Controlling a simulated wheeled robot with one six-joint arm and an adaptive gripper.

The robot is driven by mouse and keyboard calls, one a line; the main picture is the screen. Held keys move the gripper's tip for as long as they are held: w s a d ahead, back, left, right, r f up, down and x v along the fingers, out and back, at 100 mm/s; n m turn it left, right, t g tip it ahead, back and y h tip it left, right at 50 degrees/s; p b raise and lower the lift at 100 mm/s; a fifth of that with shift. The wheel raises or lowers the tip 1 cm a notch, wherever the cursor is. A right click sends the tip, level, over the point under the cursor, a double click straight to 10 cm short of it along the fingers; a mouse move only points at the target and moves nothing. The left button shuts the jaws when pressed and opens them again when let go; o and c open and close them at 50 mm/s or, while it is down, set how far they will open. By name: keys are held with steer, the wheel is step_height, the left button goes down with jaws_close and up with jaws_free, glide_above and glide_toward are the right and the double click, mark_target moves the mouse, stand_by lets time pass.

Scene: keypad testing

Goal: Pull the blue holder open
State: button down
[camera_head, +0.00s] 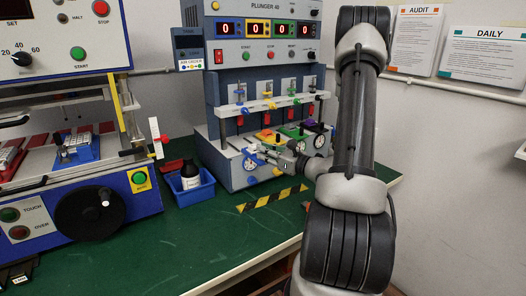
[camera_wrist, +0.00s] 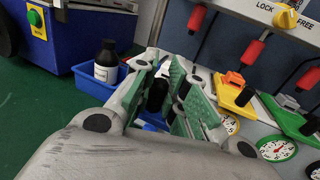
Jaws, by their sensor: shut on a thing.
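The blue holder is the leftmost of the coloured holders on the plunger tester (camera_head: 228,165). It is mostly hidden behind my gripper (camera_head: 262,154). In the wrist view my gripper (camera_wrist: 178,98) has its green-padded fingers closed around a dark grip between them, with a bit of blue (camera_wrist: 152,125) showing below. I cannot see the full contact. To the right are the yellow holder (camera_wrist: 234,96) with an orange part on it and the green holder (camera_wrist: 288,117). A purple part (camera_head: 311,121) sits at the far right station.
A blue bin (camera_head: 191,189) with a dark bottle (camera_head: 190,174) stands left of the tester. Round gauges line its front. A striped strip (camera_head: 271,199) lies on the green table (camera_head: 190,238). Another machine with a black handwheel (camera_head: 90,213) stands at left.

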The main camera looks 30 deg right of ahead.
steer(key=c, duration=1.4)
jaws_free()
steer(key=v, duration=1.2)
